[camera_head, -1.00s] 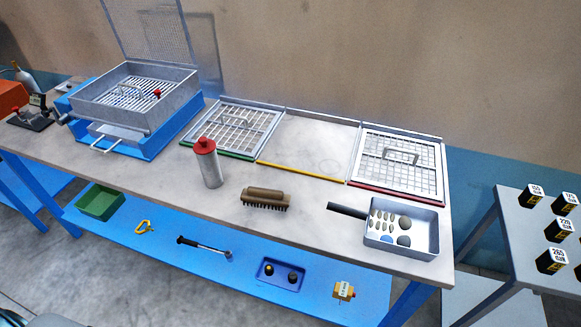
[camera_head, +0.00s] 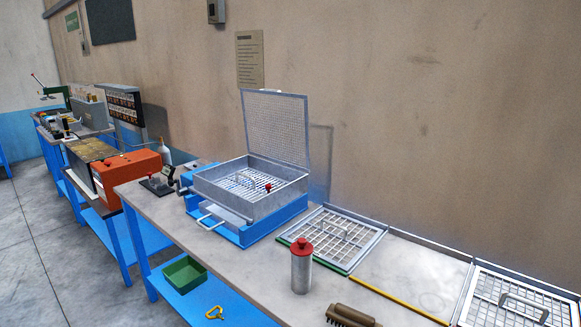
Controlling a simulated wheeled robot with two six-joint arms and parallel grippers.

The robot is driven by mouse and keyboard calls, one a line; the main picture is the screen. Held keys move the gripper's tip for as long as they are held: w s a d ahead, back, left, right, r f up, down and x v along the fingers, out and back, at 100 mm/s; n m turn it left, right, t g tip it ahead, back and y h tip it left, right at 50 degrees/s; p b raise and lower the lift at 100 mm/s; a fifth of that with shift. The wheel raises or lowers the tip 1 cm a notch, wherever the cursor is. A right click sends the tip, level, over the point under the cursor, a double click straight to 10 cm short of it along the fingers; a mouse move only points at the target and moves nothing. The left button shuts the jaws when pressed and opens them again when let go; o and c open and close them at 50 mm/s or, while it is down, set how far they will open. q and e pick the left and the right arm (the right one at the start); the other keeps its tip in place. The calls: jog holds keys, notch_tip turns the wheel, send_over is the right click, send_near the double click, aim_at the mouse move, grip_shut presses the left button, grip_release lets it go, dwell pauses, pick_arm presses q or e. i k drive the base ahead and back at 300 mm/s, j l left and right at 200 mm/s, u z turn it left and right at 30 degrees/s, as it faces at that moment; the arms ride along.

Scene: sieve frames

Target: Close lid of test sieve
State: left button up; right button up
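The test sieve (camera_head: 258,205) is a grey metal box on a blue base (camera_head: 240,236) on the bench. Its mesh lid (camera_head: 275,125) stands open, nearly upright, at the back edge of the box. A sieve frame with a handle lies inside the box, and a small red knob (camera_head: 268,186) shows there. A grey tray with a handle (camera_head: 208,221) sticks out at the front of the base. Neither of my grippers is in view.
A grey canister with a red cap (camera_head: 301,268) stands in front of the sieve. A green-edged frame (camera_head: 335,238) and another frame (camera_head: 516,301) lie to the right. A brush (camera_head: 350,317) is at the front edge. An orange machine (camera_head: 127,178) stands at the left.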

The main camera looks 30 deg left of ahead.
aim_at(278, 93)
jog(key=j+u, duration=0.15)
jog(key=u, duration=1.05)
jog(key=i+j+z, duration=0.1)
jog(key=i+j, duration=0.15)
jog(key=j, duration=0.25)
jog(key=i+j+z, duration=0.1)
jog(key=i+j, duration=0.15)
jog(key=j, duration=0.25)
jog(key=i+j+z, duration=0.1)
jog(key=j, duration=0.45)
jog(key=i+j, duration=0.3)
jog(key=j, duration=0.25)
jog(key=i+j+z, duration=0.15)
jog(key=j, duration=0.4)
jog(key=i+j+z, duration=0.1)
jog(key=j, duration=0.5)
jog(key=i+j+z, duration=0.1)
jog(key=i+j, duration=0.15)
jog(key=j, duration=0.35)
jog(key=i+j+z, duration=0.1)
jog(key=j, duration=0.45)
